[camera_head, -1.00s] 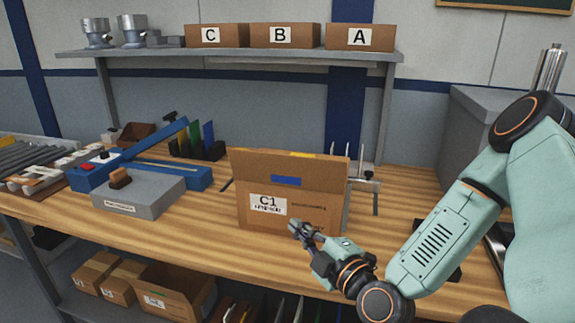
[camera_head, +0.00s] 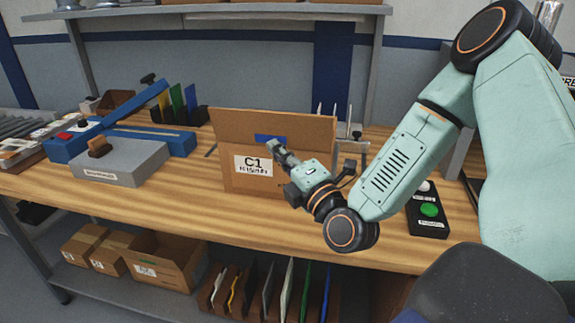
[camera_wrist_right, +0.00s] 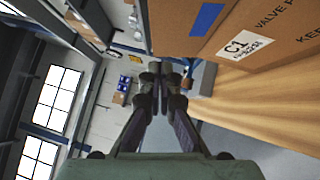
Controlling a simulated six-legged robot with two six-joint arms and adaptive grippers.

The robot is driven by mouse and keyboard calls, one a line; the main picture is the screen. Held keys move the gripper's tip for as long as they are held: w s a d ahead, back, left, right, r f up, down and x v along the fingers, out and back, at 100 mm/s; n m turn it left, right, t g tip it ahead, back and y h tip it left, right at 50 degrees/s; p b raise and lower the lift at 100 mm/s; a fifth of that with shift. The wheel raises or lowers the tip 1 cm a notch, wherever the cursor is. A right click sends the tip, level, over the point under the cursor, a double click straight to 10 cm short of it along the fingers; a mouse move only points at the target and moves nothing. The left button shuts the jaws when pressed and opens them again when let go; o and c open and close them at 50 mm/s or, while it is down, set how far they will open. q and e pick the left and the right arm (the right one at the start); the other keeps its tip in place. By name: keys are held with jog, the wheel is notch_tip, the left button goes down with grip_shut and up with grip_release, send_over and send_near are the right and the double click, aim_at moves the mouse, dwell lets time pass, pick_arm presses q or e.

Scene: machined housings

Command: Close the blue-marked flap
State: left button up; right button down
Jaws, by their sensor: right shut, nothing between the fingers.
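The cardboard box marked C1 (camera_head: 240,183) stands on the wooden bench, its printed front facing me. A blue strip (camera_head: 265,137) marks cardboard near the top of the front, below a raised panel (camera_head: 235,122). The blue strip also shows in the right wrist view (camera_wrist_right: 207,18), with the C1 label beside it. My right gripper (camera_head: 274,147) is shut and empty in front of the box, its tips just below and overlapping the strip in the head view. I cannot tell whether they touch the cardboard. My left gripper is not in view.
A grey block (camera_head: 120,163) and a blue lever device (camera_head: 150,138) stand left of the box. A black button box with a green button (camera_head: 429,210) lies right of my forearm. Bare bench (camera_head: 190,212) runs in front. Cartons and folders fill the lower shelf.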

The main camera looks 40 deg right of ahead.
aim_at(262, 117)
jog(key=w, duration=0.2)
jog(key=w+d+r, duration=0.1)
jog(key=w, duration=0.1)
jog(key=w+d, duration=0.1)
jog(key=w, duration=0.1)
jog(key=shift+w+d+r+b, duration=0.25)
jog(key=shift+r+b, duration=0.05)
jog(key=shift+r, duration=0.1)
jog(key=shift+w+d+r, duration=0.1)
jog(key=shift+d, duration=0.3)
jog(key=shift+w+a, duration=0.1)
jog(key=shift+w, duration=0.05)
